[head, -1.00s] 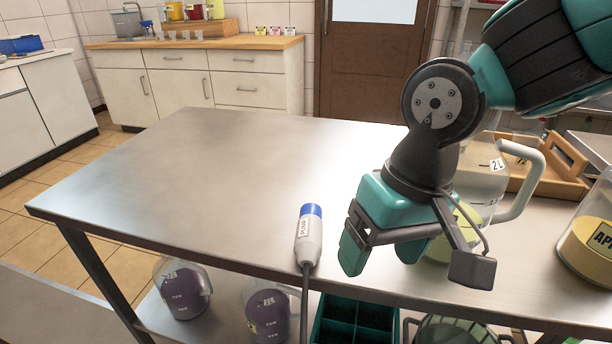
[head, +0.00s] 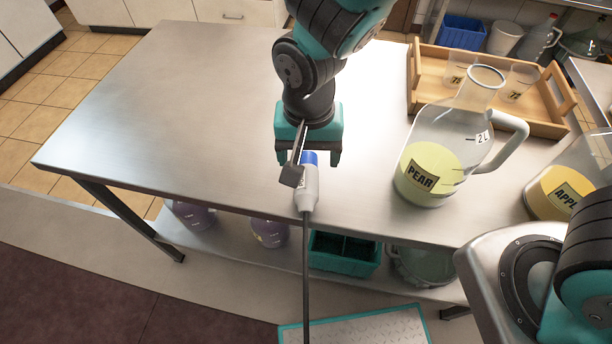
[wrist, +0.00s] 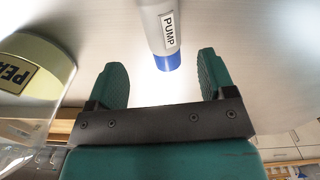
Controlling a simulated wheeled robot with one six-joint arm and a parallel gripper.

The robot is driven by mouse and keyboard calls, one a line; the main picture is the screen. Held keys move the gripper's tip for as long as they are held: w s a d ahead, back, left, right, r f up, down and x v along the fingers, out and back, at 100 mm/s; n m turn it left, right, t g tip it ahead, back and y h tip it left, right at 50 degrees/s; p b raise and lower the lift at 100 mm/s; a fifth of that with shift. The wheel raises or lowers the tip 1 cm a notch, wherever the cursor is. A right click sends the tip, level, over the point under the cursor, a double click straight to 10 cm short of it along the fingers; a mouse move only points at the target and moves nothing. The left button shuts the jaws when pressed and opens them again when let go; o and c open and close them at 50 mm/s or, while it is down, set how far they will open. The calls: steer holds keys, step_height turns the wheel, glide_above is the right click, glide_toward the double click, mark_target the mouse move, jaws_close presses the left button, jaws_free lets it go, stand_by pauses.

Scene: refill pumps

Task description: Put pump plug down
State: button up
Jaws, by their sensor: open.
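The pump plug (head: 308,192) is a grey-white body with a blue end and a dark cable. It lies on the steel table (head: 190,120) near the front edge, its cable hanging over that edge. My gripper (head: 309,158) is open at the plug's blue end, partly in front of it in the head view. In the wrist view the plug (wrist: 160,28), labelled PUMP, lines up with the gap between the open fingers (wrist: 162,65). Nothing is gripped.
A PEAR jug (head: 430,170) stands to the right of my gripper, with an APPLE jug (head: 565,190) farther right. A wooden tray (head: 425,85) with beakers is behind them. The table's left side is clear. A green crate (head: 345,252) sits on the lower shelf.

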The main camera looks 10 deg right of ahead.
mark_target(307, 175)
steer(key=shift+w+a+f+p, duration=0.1)
steer(key=shift+f+p, duration=0.25)
steer(key=shift+f, duration=3.65)
steer(key=c, duration=1.2)
steer(key=shift+o, duration=0.2)
steer(key=shift+r, duration=0.15)
